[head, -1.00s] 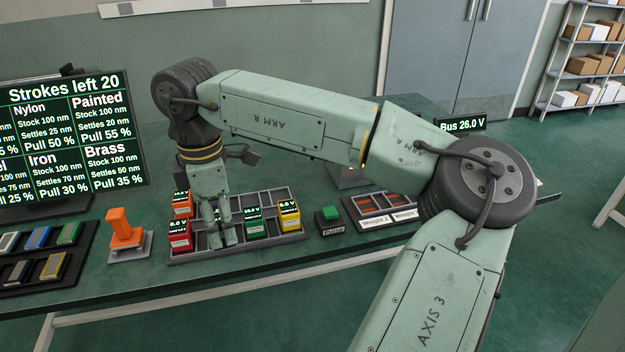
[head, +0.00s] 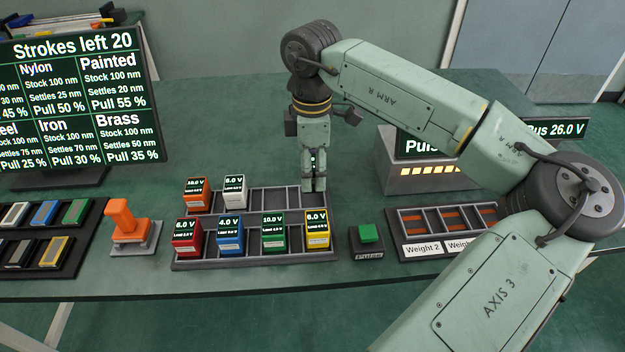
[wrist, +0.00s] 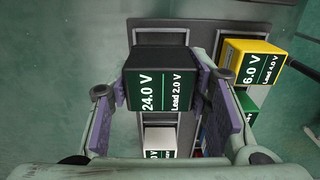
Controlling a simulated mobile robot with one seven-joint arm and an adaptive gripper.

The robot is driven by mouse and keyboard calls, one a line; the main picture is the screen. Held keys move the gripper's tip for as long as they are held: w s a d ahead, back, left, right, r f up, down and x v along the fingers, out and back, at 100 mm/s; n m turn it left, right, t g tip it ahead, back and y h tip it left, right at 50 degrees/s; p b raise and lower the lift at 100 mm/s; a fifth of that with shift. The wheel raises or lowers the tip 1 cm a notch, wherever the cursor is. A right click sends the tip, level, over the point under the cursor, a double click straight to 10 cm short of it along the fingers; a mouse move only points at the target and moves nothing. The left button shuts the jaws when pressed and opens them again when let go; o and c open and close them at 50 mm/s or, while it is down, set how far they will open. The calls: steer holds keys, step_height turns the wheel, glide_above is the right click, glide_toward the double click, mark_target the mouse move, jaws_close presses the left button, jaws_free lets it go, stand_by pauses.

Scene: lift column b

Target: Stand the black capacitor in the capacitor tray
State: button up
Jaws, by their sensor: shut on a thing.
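The black capacitor (wrist: 162,75), with a green face reading 24.0 V and Lead 2.0 V, is between my fingers in the wrist view. My gripper (head: 315,187) is shut on it, pointing down at the back right end of the capacitor tray (head: 255,262). In the head view the fingers largely hide the capacitor. Whether it touches the tray cannot be told. The tray's back row holds an orange capacitor (head: 196,194) and a white one (head: 234,190) at left, with bare slots to their right. The front row holds red (head: 187,238), blue (head: 230,236), green (head: 273,232) and yellow (head: 317,229) capacitors.
A green button box (head: 368,240) stands right of the tray, with a weight tray (head: 420,246) beyond it. An orange-handled stamp (head: 125,222) stands at left, near a rack of coloured blocks (head: 40,255). A screen (head: 75,95) stands behind. The table behind the tray is clear.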

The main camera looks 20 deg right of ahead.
step_height(320, 180, down, 4)
steer(key=shift+s+a+r+p, duration=0.1)
steer(key=shift+r+p, duration=0.05)
steer(key=shift+p, duration=0.3)
steer(key=shift+f, duration=0.2)
steer(key=shift+f, duration=0.1)
steer(key=shift+f+b, duration=0.15)
steer(key=shift+b, duration=0.2)
steer(key=o, duration=1.4)
step_height(320, 180, up, 13)
steer(key=shift+f+b, duration=0.2)
steer(key=shift+b, duration=0.4)
